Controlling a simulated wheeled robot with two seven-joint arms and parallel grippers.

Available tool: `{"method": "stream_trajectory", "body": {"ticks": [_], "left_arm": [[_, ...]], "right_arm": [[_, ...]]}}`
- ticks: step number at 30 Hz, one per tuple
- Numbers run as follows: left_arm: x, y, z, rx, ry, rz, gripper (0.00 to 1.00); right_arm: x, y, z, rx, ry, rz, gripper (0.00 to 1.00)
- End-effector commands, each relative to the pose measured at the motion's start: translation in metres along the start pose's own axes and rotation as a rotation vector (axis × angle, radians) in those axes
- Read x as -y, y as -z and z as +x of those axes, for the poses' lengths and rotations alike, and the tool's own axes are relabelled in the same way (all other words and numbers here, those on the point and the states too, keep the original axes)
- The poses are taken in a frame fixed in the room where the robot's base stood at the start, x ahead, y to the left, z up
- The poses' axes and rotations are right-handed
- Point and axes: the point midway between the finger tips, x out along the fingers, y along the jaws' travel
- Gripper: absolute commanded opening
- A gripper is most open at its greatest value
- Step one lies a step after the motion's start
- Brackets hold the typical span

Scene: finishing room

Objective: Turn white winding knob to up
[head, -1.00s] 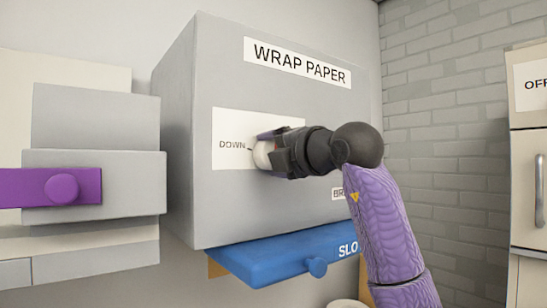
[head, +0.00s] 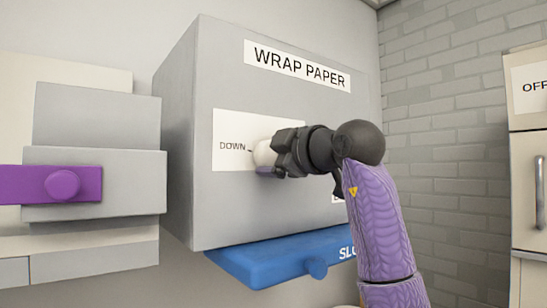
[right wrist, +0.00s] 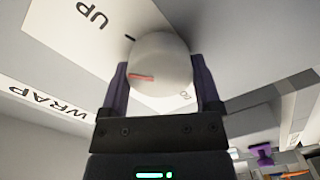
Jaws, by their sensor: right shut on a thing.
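The white winding knob (head: 264,153) sticks out from a white label plate (head: 228,122) on the front of the grey WRAP PAPER box. DOWN is printed to the knob's left in the head view. My right gripper (head: 272,156) is shut on the knob and hides its right part. In the right wrist view the knob (right wrist: 160,68) sits between the two purple fingers. A red mark shows on its left side, and UP is printed at the upper left. The DOWN label is partly hidden there. My left gripper is not in view.
The grey box (head: 175,150) fills the middle. A blue lever or shelf (head: 265,262) with a knob juts out below it. A grey block with a purple bar (head: 25,184) stands at left. A cabinet (head: 528,185) with a handle is at the right edge.

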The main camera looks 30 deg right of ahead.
Motion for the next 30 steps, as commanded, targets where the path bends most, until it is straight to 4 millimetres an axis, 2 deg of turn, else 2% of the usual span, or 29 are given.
{"method": "stream_trajectory", "body": {"ticks": [6,15,30], "left_arm": [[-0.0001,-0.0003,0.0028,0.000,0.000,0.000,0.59],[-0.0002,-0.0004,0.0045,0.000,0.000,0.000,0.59],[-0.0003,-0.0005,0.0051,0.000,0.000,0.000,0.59]], "right_arm": [[0.0011,-0.0008,0.0004,-0.002,0.003,0.165,0.22],[0.0015,-0.0014,0.0008,-0.003,0.007,0.312,0.22],[0.0021,-0.0016,0.0011,-0.002,0.010,0.370,0.22]]}}
